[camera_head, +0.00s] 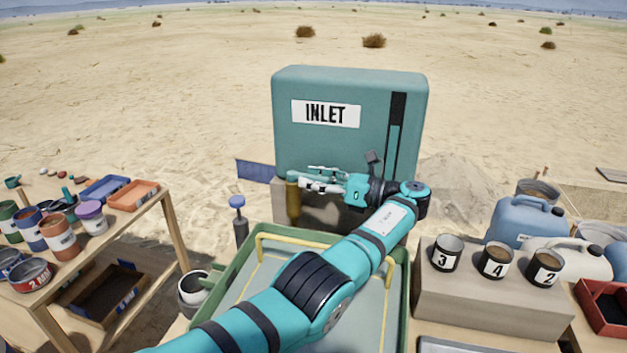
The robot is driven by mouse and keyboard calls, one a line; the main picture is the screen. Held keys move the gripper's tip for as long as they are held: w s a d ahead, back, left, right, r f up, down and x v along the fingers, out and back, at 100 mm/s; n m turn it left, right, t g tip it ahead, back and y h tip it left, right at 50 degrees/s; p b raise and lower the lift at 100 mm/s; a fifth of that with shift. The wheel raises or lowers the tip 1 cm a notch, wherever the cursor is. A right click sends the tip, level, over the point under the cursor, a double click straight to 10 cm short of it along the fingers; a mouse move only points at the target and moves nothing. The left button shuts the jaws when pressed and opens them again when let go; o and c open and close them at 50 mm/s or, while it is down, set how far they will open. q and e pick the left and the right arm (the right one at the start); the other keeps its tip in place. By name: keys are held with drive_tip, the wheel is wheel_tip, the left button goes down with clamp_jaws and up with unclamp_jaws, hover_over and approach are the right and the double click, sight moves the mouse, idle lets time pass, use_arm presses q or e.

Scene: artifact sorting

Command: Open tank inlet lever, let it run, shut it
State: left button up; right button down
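The teal tank (350,150) stands upright behind the green-rimmed tray, with a white INLET label (325,114) and a dark vertical gauge strip (394,135) on its front. A brass-coloured valve or pipe (293,202) hangs at the tank's lower left front. My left gripper (312,180) reaches in front of the tank's lower front, its fingers pointing left at the top of the brass part. I cannot tell whether the fingers touch it or hold a lever; no lever shows clearly. My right gripper is out of view.
A green-rimmed tray (222,283) lies beneath my arm. A wooden table (150,205) with paint cans and trays is at left. At right, a block (485,310) bears numbered cups, beside a blue jug (522,222) and a white jug (575,260).

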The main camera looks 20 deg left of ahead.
sight(314, 177)
use_arm(q)
wheel_tip(314, 177, up, 10)
drive_tip(key=shift+r, duration=0.1)
idle(0.4)
